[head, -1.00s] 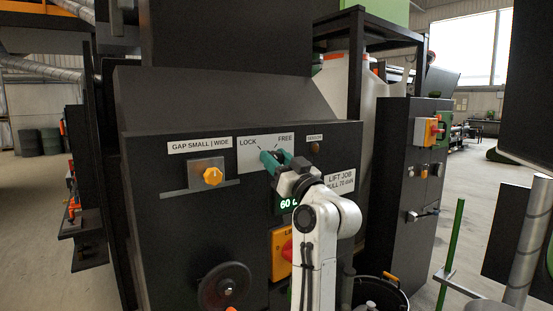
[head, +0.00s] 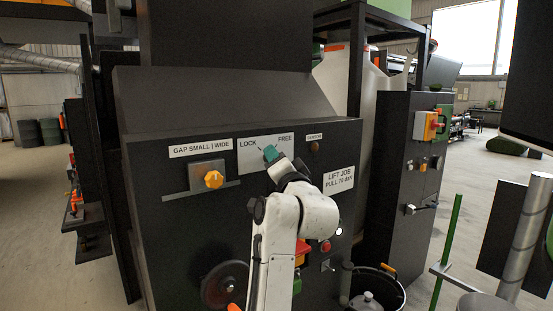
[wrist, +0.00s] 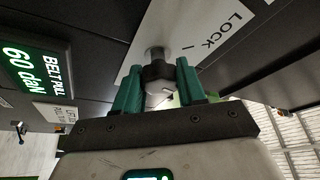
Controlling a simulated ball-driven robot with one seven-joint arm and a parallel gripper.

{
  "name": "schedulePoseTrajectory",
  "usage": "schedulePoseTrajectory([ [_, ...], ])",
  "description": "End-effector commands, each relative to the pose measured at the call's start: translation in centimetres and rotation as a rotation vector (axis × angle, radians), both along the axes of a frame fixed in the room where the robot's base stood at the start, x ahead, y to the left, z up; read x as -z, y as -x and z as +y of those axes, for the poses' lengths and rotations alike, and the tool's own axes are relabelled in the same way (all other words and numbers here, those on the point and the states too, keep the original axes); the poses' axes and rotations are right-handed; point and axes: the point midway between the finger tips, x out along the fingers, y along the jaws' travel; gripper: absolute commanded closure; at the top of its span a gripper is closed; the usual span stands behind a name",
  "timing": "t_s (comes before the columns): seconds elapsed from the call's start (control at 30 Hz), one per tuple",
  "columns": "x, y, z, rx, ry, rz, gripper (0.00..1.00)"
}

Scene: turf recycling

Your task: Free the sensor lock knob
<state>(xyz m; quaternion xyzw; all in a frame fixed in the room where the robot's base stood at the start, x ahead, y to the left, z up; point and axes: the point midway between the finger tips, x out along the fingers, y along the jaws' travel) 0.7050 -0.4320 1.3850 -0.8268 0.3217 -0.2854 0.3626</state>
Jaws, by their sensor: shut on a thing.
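The panel carries a white plate (head: 249,162) marked LOCK on the left and FREE on the right. My gripper (head: 270,153) is at this plate, on the front of the dark machine panel, and hides most of the knob in the head view. In the wrist view, the dark sensor lock knob (wrist: 157,72) sits on a grey shaft. The two green fingers of my gripper (wrist: 159,88) stand on either side of it, shut on it. The word LOCK shows at the upper right there. The knob's exact pointing direction cannot be told.
A lit display (wrist: 37,65) reads BELT PULL 60 daN.

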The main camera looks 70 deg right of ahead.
Motion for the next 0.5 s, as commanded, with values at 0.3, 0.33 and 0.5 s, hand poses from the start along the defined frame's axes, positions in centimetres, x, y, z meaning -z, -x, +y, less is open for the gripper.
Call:
schedulePoseTrajectory([
  [0.3, 0.04, -0.18, 0.06, -0.004, -0.248, -0.148, 0.9],
  [0.33, 0.04, -0.14, 0.03, -0.003, -0.267, -0.161, 0.9],
  [0.5, 0.09, -0.11, 0.01, -0.002, -0.367, -0.221, 0.91],
])
